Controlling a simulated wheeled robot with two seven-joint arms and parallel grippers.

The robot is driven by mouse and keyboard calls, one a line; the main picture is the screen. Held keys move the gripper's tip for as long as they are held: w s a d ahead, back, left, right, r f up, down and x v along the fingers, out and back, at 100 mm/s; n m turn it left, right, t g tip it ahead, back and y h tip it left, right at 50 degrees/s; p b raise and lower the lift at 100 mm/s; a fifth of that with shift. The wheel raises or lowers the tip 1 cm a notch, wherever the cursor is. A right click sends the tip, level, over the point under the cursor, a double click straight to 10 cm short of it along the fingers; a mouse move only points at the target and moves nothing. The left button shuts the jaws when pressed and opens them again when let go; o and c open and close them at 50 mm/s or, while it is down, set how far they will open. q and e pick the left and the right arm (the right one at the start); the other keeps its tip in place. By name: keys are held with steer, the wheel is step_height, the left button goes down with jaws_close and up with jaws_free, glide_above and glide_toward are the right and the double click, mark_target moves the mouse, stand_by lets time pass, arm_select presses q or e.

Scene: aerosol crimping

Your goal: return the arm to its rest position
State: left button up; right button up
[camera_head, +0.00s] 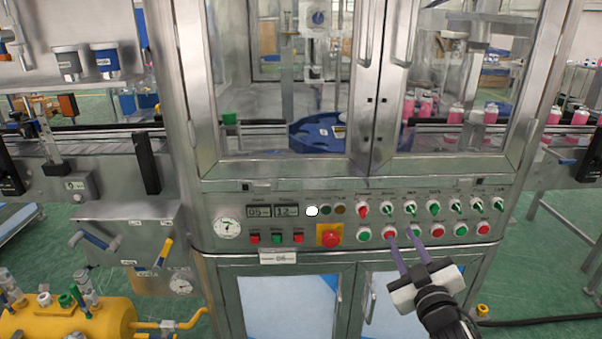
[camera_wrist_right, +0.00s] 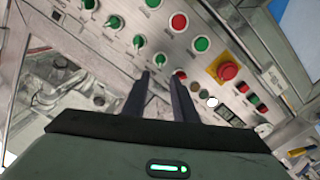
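My right gripper (camera_head: 402,235) comes in from the lower right in the head view, its two purple fingers pointing up at the control panel (camera_head: 400,190) of the crimping machine. The fingers are apart with nothing between them. In the right wrist view the fingertips (camera_wrist_right: 160,77) lie over the panel (camera_wrist_right: 130,62), close to a red button and green switches. I cannot tell whether they touch it. My left gripper is in neither view.
The panel carries a red emergency stop (camera_head: 329,236), a gauge (camera_head: 228,228) and several switches and buttons. Glass doors above show a blue round fixture (camera_head: 318,137) inside. A yellow tank (camera_head: 65,318) stands at lower left.

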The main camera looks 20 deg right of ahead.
steer(key=s+a+f+g+y, duration=0.2)
steer(key=s+a+f, duration=0.3)
steer(key=f, duration=0.3)
steer(key=s+a+f+g+y, duration=0.1)
steer(key=s+a+f+g, duration=0.1)
steer(key=s+a+f, duration=0.45)
steer(key=s+a+f+g+y, duration=0.1)
steer(key=s+a+f+g, duration=0.1)
steer(key=s+a+f, duration=0.3)
steer(key=s+a+f+m+g+y, duration=0.1)
steer(key=s+a+f+g+y, duration=0.1)
steer(key=s+a+f, duration=0.3)
steer(key=s+f+g, duration=0.1)
steer(key=s+f, duration=0.1)
steer(key=s, duration=0.2)
steer(key=shift+s+f+y, duration=0.15)
steer(key=shift+s+y, duration=0.15)
steer(key=shift+s, duration=0.05)
